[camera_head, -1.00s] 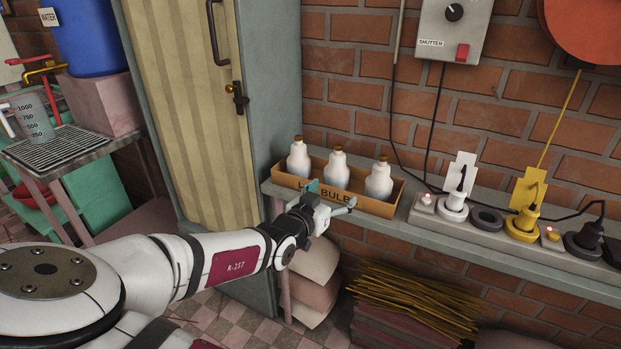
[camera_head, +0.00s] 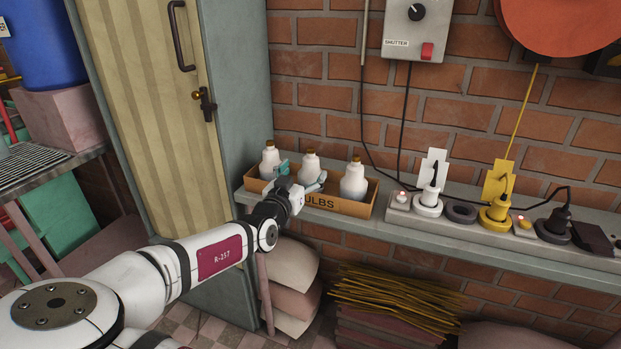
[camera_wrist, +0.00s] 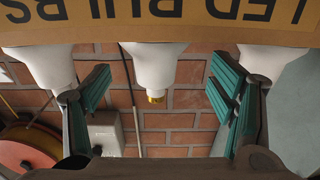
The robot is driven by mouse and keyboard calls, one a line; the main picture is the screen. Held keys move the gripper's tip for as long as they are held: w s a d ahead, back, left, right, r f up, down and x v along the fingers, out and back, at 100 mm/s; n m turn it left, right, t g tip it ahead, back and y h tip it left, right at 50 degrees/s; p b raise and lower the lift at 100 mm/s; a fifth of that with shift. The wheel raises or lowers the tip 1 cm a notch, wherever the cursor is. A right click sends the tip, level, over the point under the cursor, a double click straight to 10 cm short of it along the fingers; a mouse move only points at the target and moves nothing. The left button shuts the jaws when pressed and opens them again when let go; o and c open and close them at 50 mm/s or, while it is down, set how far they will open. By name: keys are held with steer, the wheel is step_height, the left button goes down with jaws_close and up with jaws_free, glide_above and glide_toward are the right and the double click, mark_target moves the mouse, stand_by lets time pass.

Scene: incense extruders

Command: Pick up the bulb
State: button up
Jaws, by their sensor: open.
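Three white bulbs with brass-coloured caps stand upright in a brown cardboard box (camera_head: 355,207) on the grey shelf: a left bulb (camera_head: 269,158), a middle bulb (camera_head: 310,164) and a right bulb (camera_head: 353,180). My gripper (camera_head: 303,178) is at the front of the box, its teal-padded fingers spread and empty. In the wrist view, which is upside down, the middle bulb (camera_wrist: 157,68) shows between and beyond the open fingers (camera_wrist: 160,98). The other two bulbs are partly hidden behind the fingers, and the box front (camera_wrist: 160,22) hides the bulbs' lower parts.
A power strip (camera_head: 462,217) with several plugs and cables lies right of the box. A brick wall (camera_head: 330,100) stands behind, with a shutter switch box (camera_head: 416,30). A tall cabinet (camera_head: 150,110) is at the left. Yellow sticks (camera_head: 395,300) lie below the shelf.

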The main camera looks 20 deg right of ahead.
mark_target(308, 171)
steer(key=x, duration=0.4)
steer(key=shift+w+d+f, duration=0.1)
steer(key=shift+d, duration=0.2)
steer(key=c, duration=1.2)
